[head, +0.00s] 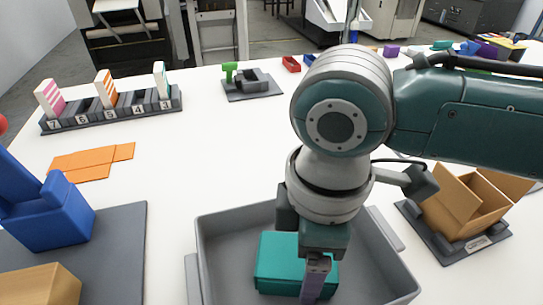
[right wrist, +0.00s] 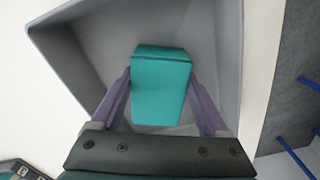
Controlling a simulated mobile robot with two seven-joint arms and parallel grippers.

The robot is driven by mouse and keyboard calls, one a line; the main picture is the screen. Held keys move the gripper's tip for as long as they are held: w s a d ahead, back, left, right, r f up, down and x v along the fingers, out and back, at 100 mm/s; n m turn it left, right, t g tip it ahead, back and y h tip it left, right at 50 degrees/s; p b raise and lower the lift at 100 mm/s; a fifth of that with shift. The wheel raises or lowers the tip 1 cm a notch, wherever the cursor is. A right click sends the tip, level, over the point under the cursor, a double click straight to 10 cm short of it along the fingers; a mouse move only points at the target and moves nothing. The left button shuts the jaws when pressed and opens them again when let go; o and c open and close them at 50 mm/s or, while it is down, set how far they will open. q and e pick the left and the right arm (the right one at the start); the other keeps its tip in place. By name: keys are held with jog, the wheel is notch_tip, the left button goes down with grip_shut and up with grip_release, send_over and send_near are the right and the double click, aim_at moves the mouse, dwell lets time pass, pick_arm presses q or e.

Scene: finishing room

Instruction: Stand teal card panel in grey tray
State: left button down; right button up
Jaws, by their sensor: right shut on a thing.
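The teal card panel (head: 277,250) shows as a thick teal block inside the outline of the grey tray (head: 206,262), near the middle. My right gripper (head: 316,262) reaches down over the tray from above and hides part of the panel. In the right wrist view the panel (right wrist: 161,92) sits between the two purple fingers of my gripper (right wrist: 160,84), which is shut on it. The tray (right wrist: 90,42) surrounds it there. I cannot tell whether the panel touches the tray floor. My left gripper is not in view.
A blue holder (head: 48,222) and a tan block (head: 38,288) are on a grey mat (head: 122,235) at left. Orange sheets (head: 90,163), a numbered rack (head: 115,115) and a green-topped fixture (head: 250,85) lie beyond. An open cardboard box (head: 468,205) stands right of the tray.

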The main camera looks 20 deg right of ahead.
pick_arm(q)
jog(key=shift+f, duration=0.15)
pick_arm(e)
jog(key=shift+s+d+f, duration=0.1)
jog(key=shift+f, duration=0.25)
grip_shut()
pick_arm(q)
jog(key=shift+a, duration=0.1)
pick_arm(e)
jog(key=o, duration=1.1)
grip_release()
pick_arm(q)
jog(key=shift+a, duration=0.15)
pick_arm(e)
jog(key=o, duration=0.4)
